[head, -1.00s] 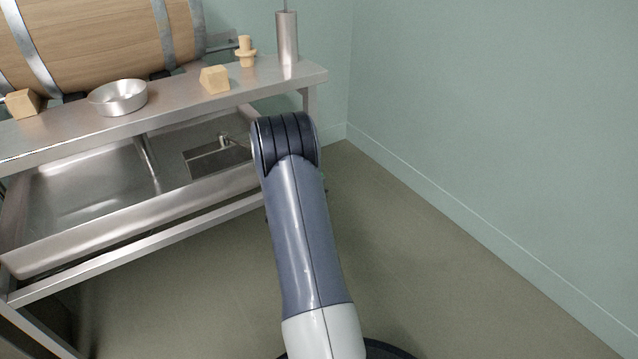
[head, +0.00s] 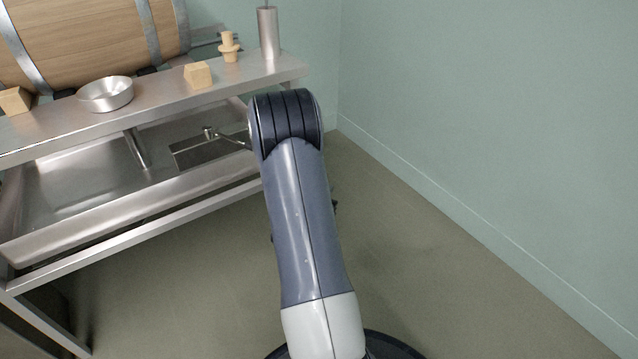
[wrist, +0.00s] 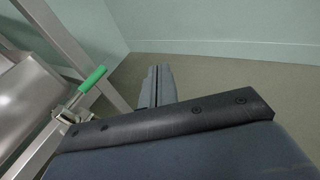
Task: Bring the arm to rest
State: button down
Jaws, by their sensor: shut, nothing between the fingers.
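My arm (head: 305,220) rises up the middle of the head view, bent at its dark top joint. My gripper is hidden behind the arm there. In the wrist view my gripper (wrist: 158,72) shows as two dark grey fingers side by side, shut with nothing between them. They point toward bare floor and the pale green wall, touching nothing. A dark bar on my own gripper body crosses the lower part of that view.
A steel bench (head: 215,97) at left carries a barrel (head: 80,40), a bowl (head: 106,93), a wooden block (head: 198,75), a bung (head: 229,47) and a steel cylinder (head: 268,33). A green handle (wrist: 92,80) shows near the steel frame. Floor at right is clear.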

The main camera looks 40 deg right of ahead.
jog(key=shift+s+a, duration=0.1)
jog(key=shift+s, duration=0.25)
